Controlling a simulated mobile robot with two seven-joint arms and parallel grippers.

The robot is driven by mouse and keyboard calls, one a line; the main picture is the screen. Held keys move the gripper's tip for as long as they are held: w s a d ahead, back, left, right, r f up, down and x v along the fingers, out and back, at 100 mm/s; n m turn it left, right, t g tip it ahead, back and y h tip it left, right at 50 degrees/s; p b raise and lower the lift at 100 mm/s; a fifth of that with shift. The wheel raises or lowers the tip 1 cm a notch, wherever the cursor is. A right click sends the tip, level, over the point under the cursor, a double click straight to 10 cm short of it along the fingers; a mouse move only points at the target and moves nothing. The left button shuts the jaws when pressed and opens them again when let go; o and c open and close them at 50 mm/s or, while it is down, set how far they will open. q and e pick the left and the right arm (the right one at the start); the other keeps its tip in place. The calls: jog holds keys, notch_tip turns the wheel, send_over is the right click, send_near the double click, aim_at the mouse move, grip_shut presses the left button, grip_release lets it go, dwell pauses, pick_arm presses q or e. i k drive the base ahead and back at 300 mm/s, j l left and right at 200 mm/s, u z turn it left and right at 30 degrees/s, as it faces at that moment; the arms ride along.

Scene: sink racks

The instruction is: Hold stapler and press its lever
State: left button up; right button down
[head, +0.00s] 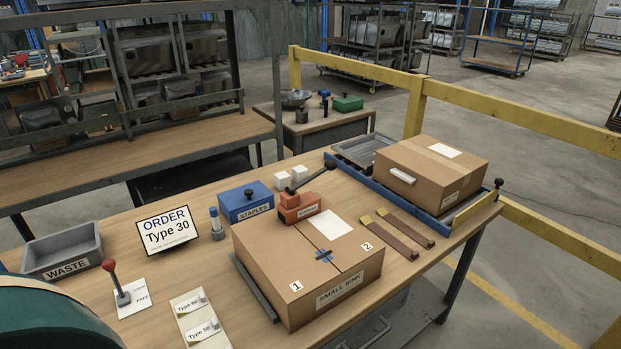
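The orange-red stapler (300,206) sits on top of the closed cardboard box labelled SMALL SINK (300,252), near its back edge. Its dark lever (312,177) slants up to the right and ends in a dark knob, apart from the box top. A white label lies on the box beside the stapler. Blue tape marks cross the seam, with the numbers 1 and 2 on either side. Neither of my grippers shows in the head view, and nothing is holding the stapler.
A blue STAPLES box (245,202) stands left of the stapler. The WASTE bin (62,252), red-knobbed lever (119,284) and ORDER Type 30 sign (167,230) are further left. Two brown straps (405,230) lie right. Another carton (432,172) rests in a blue frame.

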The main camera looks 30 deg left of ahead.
aim_at(330, 165)
jog(key=k, duration=0.55)
jog(key=i+l+u, duration=0.55)
jog(key=l+u, duration=0.25)
jog(key=i+l+u, duration=0.1)
jog(key=l+u, duration=0.3)
jog(key=l, duration=0.25)
jog(key=i+l+u, duration=0.1)
jog(key=l+u, duration=0.35)
jog(key=l, duration=0.15)
jog(key=l+u, duration=0.4)
jog(key=l, duration=0.2)
jog(key=i, duration=0.65)
jog(key=k, duration=0.2)
